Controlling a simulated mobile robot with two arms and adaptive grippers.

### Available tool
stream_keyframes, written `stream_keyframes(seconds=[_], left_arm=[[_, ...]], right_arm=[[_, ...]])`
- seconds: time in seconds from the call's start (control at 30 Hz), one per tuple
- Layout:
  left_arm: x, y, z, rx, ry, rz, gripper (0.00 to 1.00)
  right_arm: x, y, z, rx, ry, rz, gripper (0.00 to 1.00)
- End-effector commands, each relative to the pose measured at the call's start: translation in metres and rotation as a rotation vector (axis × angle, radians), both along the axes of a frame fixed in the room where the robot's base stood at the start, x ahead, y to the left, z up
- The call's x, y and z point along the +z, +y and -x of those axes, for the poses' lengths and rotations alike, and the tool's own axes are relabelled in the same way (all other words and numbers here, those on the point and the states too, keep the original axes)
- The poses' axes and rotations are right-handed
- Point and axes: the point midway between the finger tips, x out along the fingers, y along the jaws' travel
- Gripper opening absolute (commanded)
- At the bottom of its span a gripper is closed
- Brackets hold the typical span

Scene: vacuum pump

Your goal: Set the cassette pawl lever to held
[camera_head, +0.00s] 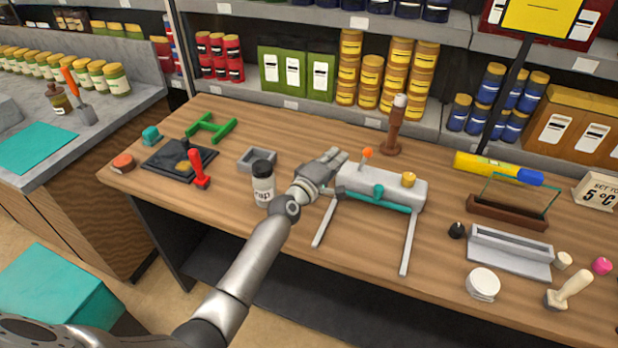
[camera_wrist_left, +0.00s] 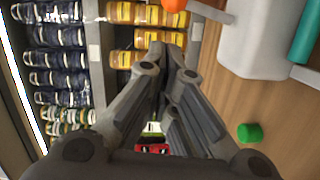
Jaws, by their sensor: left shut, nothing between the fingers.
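The grey cassette device (camera_head: 375,187) stands on the wooden bench with a teal bar (camera_head: 372,198) along its front and two thin legs reaching toward the bench edge. A small lever with an orange ball tip (camera_head: 367,153) rises from its back left. A yellow knob (camera_head: 409,178) sits on its top right. Which of these is the pawl lever is not labelled. My left gripper (camera_head: 335,155) is shut and empty, just left of the orange tip, apart from it. In the left wrist view the fingers (camera_wrist_left: 168,58) are together, with the orange tip (camera_wrist_left: 174,4) at the top edge, partly cut off.
A white-labelled jar (camera_head: 263,188) and a grey tray (camera_head: 258,160) stand left of my gripper. A brown post (camera_head: 394,125) stands behind the cassette. A glass-plated wooden stand (camera_head: 510,212) and a grey trough (camera_head: 508,253) are to the right. Shelves of jars line the back.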

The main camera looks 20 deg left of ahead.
Motion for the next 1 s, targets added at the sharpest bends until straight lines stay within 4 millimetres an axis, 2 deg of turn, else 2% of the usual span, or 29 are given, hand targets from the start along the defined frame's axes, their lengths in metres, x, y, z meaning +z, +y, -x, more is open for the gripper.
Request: stream_keyframes(seconds=[0.1,0.2,0.43,0.53,0.7,0.87,1.0], left_arm=[[-0.001,0.003,0.017,-0.001,0.003,0.000,0.00],[-0.002,0.006,0.030,-0.001,0.003,0.000,0.00],[-0.002,0.015,0.064,0.001,0.004,0.000,0.00],[-0.003,0.018,0.075,0.000,0.005,-0.001,0.00],[-0.001,0.021,0.086,0.001,0.004,-0.002,0.00],[0.000,0.022,0.089,0.000,0.004,-0.002,0.00],[0.000,0.022,0.089,0.000,0.004,-0.001,0.00]], right_arm=[[0.002,0.012,0.006,-0.003,0.007,-0.014,0.40],[0.000,0.014,0.006,-0.001,0.008,-0.017,0.40],[-0.002,-0.010,-0.008,0.001,-0.010,0.012,0.40],[-0.004,-0.015,-0.010,0.000,-0.012,0.018,0.40],[-0.005,-0.006,-0.004,-0.002,-0.006,0.007,0.40],[-0.006,0.007,0.001,-0.002,0.001,-0.009,0.40],[-0.006,0.009,0.001,-0.001,0.001,-0.010,0.40]])
